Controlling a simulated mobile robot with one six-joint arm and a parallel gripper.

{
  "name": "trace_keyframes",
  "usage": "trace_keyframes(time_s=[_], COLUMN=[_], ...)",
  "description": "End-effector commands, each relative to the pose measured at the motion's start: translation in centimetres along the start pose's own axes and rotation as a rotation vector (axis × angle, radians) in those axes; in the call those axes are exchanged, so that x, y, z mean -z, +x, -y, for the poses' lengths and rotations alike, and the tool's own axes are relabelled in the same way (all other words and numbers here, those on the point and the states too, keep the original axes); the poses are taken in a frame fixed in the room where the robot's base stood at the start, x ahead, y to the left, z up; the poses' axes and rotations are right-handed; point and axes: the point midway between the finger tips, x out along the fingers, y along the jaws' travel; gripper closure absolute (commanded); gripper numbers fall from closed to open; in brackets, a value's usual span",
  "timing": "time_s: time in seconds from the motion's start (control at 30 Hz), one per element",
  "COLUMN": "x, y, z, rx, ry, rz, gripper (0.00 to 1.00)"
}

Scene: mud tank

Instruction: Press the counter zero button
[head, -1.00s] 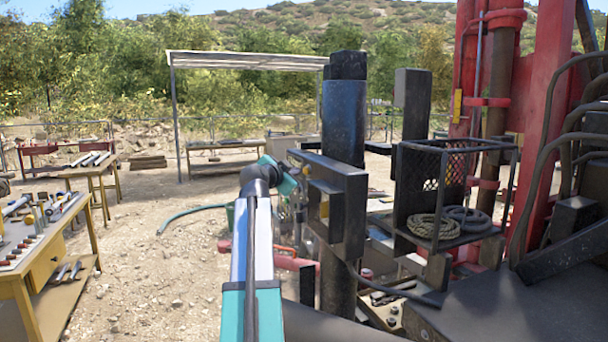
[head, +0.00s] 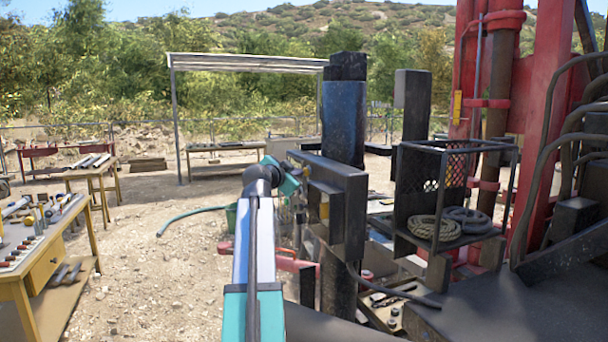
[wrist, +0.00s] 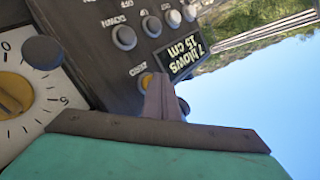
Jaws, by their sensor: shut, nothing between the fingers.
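The dark control panel (wrist: 100,55) fills the upper left of the wrist view, tilted. A small yellow-orange button (wrist: 147,80) sits beside a short white label that I cannot read surely. The counter display (wrist: 187,58) reads "7 blows 15 cm" close by. My gripper (wrist: 161,78) is shut and empty. Its fingertips overlap the right side of the yellow button in the picture; I cannot tell whether they touch it. In the head view the panel's box (head: 343,190) is on the dark post, and my fingers are hidden there.
Several grey buttons, including one (wrist: 124,37), line the panel. A white dial (wrist: 30,95) with a yellow knob and a dark round knob (wrist: 42,52) are at left. A wire basket (head: 450,190) with rope stands right of the post. Open gravel (head: 150,270) lies left.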

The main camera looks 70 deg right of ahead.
Motion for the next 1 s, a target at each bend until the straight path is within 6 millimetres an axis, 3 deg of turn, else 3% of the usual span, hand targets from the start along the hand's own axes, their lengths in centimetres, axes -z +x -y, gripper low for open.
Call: trace_keyframes(time_s=[1.0], x=[0.42], y=[0.57], z=[-0.41], rx=[0.000], ry=[0.001], rz=[0.000], gripper=[1.00])
